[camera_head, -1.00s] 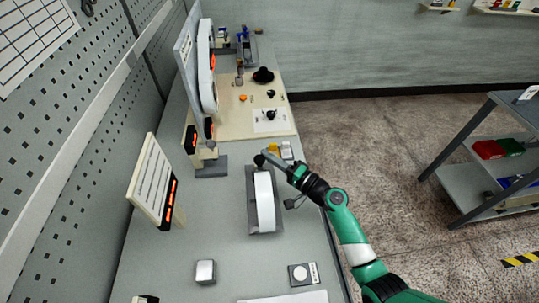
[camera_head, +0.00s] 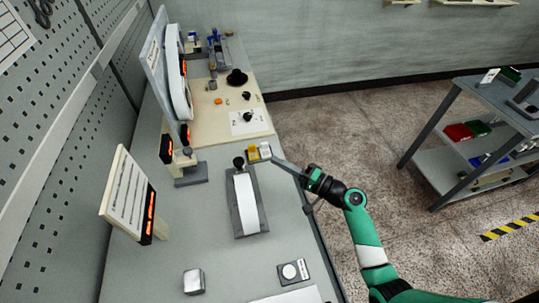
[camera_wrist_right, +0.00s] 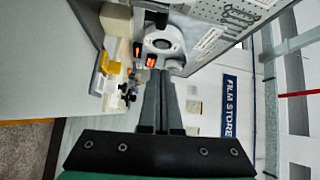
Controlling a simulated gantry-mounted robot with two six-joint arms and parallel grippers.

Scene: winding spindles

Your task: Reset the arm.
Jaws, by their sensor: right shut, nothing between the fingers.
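My right gripper (camera_head: 275,160) is shut and empty. It is over the bench's right edge, its tips pointing left, close to a yellow block and a small pale block. In the right wrist view its two dark fingers (camera_wrist_right: 159,78) lie together with nothing between them. A grey unit with a white curved strip (camera_head: 246,203) and a black ball knob (camera_head: 239,162) stands to the left of the gripper, apart from it. My left gripper is not in view.
The yellow block (camera_head: 253,154) and pale block (camera_head: 265,149) are near the fingertips. A winding machine with a white wheel (camera_head: 178,75) stands behind. A sign panel (camera_head: 127,195), a metal block (camera_head: 193,281) and a button box (camera_head: 292,271) are on the bench. A shelved cart (camera_head: 459,132) stands right.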

